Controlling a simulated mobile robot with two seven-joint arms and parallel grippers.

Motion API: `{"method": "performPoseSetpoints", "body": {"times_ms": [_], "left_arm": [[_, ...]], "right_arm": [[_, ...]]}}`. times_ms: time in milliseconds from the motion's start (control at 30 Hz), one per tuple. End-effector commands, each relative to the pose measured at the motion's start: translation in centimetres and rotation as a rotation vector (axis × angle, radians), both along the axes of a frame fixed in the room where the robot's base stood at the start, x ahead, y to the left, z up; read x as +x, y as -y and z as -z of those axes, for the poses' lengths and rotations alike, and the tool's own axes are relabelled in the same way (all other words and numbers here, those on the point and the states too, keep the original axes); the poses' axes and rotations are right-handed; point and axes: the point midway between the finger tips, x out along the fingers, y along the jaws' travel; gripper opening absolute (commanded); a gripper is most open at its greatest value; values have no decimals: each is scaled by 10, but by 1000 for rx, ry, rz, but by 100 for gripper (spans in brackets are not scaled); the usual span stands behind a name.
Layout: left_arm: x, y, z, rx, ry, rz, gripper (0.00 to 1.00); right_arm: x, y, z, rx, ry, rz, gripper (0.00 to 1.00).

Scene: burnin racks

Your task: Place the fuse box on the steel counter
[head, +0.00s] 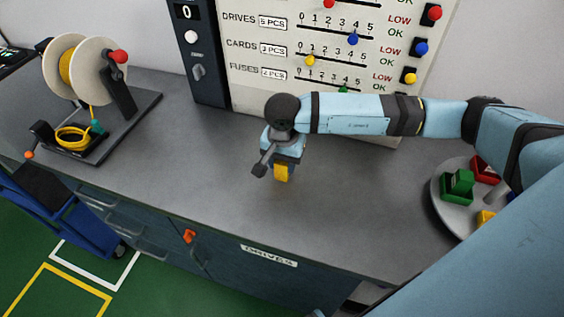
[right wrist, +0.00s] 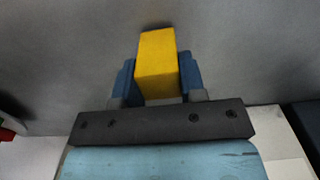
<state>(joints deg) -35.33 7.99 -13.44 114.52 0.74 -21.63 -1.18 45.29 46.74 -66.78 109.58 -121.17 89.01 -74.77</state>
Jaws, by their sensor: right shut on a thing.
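The fuse box is a small plain yellow block (head: 281,172), and it also shows in the right wrist view (right wrist: 157,65). My right gripper (head: 283,163) points down over the middle of the steel counter (head: 340,215). Its two blue fingers (right wrist: 158,78) are shut on the yellow box, one on each side. The box sticks out beyond the fingertips over bare grey counter. I cannot tell whether its underside touches the counter or is slightly above it. My left gripper is not in view.
A round tray (head: 444,208) with green, red and yellow boxes stands at right. A spool stand (head: 125,120) is at left. A panel with sliders (head: 270,50) stands along the back. The counter around the gripper is clear; its front edge is below, above a DRIVES label (head: 269,256).

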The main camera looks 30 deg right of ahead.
Motion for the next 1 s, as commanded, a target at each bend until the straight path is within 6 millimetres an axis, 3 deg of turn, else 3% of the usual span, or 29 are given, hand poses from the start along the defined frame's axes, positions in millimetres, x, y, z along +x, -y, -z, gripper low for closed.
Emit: {"method": "performPoseSetpoints", "body": {"times_ms": [433,467,533,833,1000], "left_arm": [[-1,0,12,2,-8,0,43],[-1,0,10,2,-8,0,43],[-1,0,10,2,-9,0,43],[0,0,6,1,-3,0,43],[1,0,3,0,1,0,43]], "right_arm": [[-1,0,9,0,1,-1,14],[-1,0,7,0,1,-1,45],[-1,0,7,1,1,-1,61],[-1,0,5,1,1,-1,63],[1,0,-7,1,4,-2,63]]}}
